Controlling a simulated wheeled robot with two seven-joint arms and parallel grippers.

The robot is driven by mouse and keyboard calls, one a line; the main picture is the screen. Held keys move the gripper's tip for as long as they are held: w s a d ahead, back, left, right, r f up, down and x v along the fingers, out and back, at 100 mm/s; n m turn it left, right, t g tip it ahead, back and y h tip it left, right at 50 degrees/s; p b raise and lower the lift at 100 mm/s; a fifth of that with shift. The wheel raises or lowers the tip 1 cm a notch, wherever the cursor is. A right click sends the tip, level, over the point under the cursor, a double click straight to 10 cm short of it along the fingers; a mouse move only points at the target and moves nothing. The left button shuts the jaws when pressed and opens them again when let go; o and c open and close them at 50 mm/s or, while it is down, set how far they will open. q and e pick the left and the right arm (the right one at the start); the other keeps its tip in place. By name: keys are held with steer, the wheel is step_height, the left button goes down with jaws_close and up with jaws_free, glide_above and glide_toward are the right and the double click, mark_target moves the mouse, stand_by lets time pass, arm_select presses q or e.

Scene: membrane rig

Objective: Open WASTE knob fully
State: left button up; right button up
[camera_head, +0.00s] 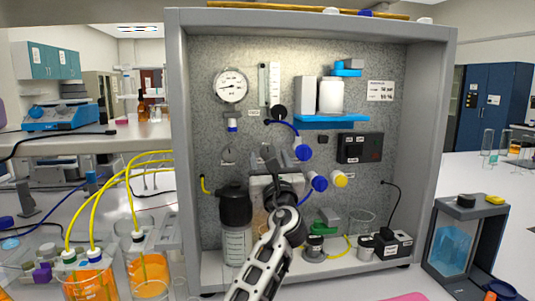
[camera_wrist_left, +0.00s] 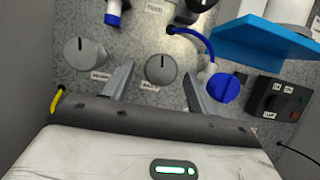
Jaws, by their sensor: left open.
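My left gripper (camera_head: 271,157) reaches up to the speckled back panel of the rig. In the left wrist view its two fingers (camera_wrist_left: 158,72) are open, one on each side of a round grey knob (camera_wrist_left: 161,69) with a dark, nearly upright pointer line. I cannot tell whether the fingers touch it. A small label sits below this knob, too blurred to read surely as WASTE. A second grey knob (camera_wrist_left: 85,57) is left of the fingers; it also shows in the head view (camera_head: 229,150). The knob between the fingers is mostly hidden in the head view. My right gripper is not in view.
A blue valve handle (camera_wrist_left: 224,88) is right of the fingers, below a blue shelf (camera_wrist_left: 262,42). A black switch box (camera_head: 360,148) is farther right. A black-capped bottle (camera_head: 236,205) stands below left. Yellow tubing (camera_head: 130,180) runs to orange-filled beakers at left.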

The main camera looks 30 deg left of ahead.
arm_select(q)
steer(key=shift+x, duration=1.45)
steer(key=c, duration=1)
steer(key=shift+b, duration=0.3)
